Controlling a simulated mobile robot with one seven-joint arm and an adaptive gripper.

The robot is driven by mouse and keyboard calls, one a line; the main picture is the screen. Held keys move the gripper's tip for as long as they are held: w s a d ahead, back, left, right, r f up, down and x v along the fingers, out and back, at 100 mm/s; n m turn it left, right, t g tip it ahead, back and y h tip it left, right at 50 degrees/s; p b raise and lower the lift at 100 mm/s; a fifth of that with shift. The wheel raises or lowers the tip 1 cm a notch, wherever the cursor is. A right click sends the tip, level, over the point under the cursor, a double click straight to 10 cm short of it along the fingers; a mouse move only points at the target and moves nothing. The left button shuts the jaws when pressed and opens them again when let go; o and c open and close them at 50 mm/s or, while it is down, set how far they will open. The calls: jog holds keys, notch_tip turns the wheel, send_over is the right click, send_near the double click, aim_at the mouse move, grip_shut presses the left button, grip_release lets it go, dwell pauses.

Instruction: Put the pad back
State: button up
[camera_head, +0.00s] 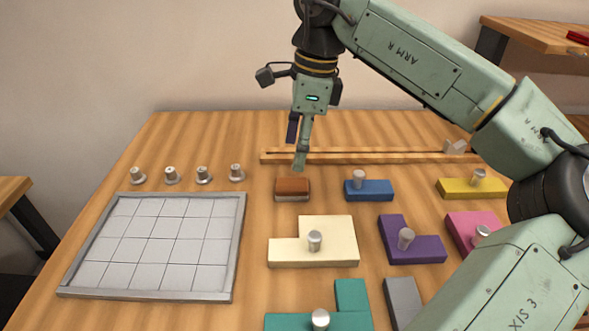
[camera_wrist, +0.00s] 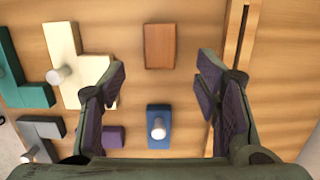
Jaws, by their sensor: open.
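The pad is most likely the small block with a brown top and pale lower part (camera_head: 292,188). It lies flat on the table below and slightly left of my gripper (camera_head: 299,165) in the head view. In the wrist view its brown top (camera_wrist: 159,46) lies ahead, between the lines of the two fingers. My gripper is open and empty in the wrist view (camera_wrist: 160,75), pointing down above the table, apart from the pad. A wooden rail with a slot (camera_head: 380,157) runs along the back of the table; it also shows in the wrist view (camera_wrist: 232,70).
A grey grid tray (camera_head: 240,230) is at left, with several metal knobs (camera_head: 203,175) behind it. Knobbed blocks stand around: blue (camera_head: 375,191), yellow (camera_head: 455,189), cream (camera_head: 335,230), purple (camera_head: 425,252), pink (camera_head: 465,228), teal (camera_head: 352,297). A small pale piece (camera_head: 455,146) is at the rail's right end.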

jog(key=shift+d+r, duration=0.15)
jog(key=shift+r, duration=0.75)
jog(key=shift+d+r, duration=0.1)
jog(key=shift+r, duration=0.8)
